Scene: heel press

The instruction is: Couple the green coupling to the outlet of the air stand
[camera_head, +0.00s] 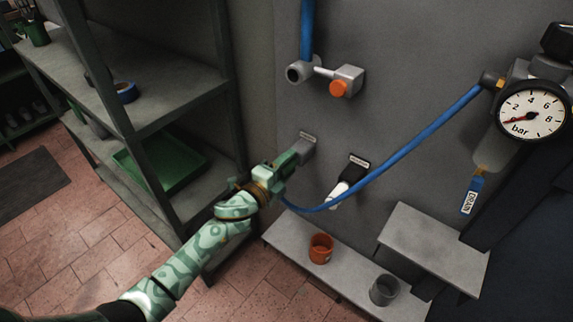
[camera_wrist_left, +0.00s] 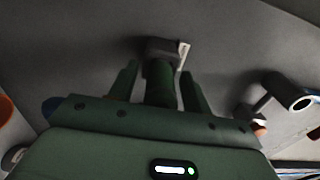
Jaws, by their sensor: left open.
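The green coupling (camera_wrist_left: 158,84) sits in a grey wall holder (camera_wrist_left: 160,48) with a small label plate; the holder (camera_head: 307,145) also shows in the head view. My left gripper (camera_head: 291,158) is at the holder, and in the wrist view its open fingers (camera_wrist_left: 160,85) stand on either side of the coupling. Whether a finger touches it I cannot tell. In the head view the gripper mostly hides the coupling. The outlet (camera_head: 297,72), a grey round mouth under a blue pipe, is on the wall above; it also shows in the wrist view (camera_wrist_left: 292,97). My right gripper is not in view.
A blue hose (camera_head: 410,145) hangs from the gauge unit (camera_head: 531,112) towards my gripper. A white coupling (camera_head: 339,191) sits in a black holder at right. An orange-knobbed valve (camera_head: 339,88) adjoins the outlet. An orange cup (camera_head: 320,248) stands on the bench below. Shelves (camera_head: 165,95) stand left.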

